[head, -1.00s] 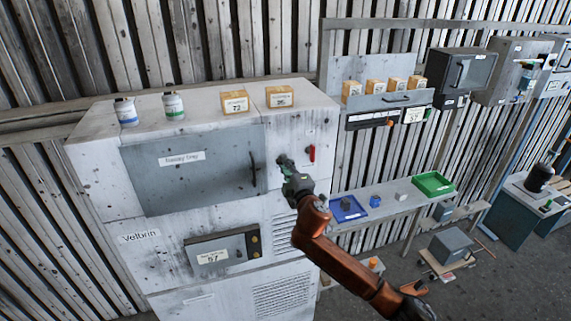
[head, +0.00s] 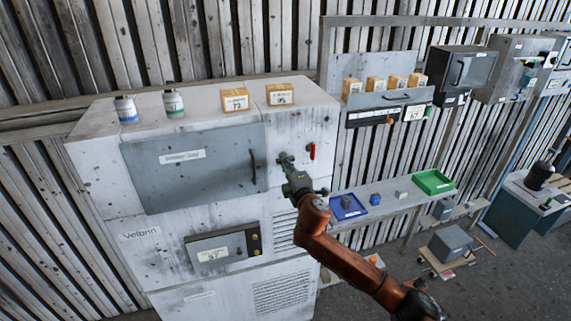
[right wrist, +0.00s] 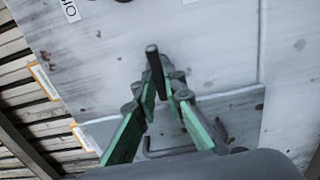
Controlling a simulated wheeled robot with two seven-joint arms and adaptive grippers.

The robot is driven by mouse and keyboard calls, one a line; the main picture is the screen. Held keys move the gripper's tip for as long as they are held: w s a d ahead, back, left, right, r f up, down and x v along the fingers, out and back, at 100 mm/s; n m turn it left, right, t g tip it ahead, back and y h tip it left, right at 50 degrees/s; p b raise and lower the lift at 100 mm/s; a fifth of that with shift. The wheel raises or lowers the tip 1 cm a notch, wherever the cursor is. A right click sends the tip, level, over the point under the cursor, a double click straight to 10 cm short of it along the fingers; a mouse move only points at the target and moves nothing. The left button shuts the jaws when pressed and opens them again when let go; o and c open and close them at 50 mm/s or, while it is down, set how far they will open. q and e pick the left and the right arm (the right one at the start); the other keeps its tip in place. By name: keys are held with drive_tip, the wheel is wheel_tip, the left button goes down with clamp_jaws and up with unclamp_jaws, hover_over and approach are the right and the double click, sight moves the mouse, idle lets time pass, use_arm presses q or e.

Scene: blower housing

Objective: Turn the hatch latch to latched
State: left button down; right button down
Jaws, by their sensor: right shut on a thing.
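The hatch is a grey door (head: 190,175) with a label and a dark vertical handle (head: 253,168), on the upper front of the white cabinet; it looks closed. The latch is a dark bar, seen in the right wrist view (right wrist: 153,58), on the pale panel just right of the door. My right gripper (head: 285,160) reaches it from the front. In the right wrist view its green fingers (right wrist: 165,88) are closed around the bar, whose end sticks out past the fingertips. The fingers hide most of the latch in the head view. My left gripper is not in view.
A red lever (head: 312,151) sits close right of my right gripper. Bottles (head: 174,103) and yellow boxes (head: 235,99) stand on the cabinet (head: 125,245). A control panel (head: 222,250) is below the door. A shelf (head: 395,194) with blue and green trays is at right.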

drive_tip(key=c, duration=2)
unclamp_jaws()
drive_tip(key=v, duration=1.2)
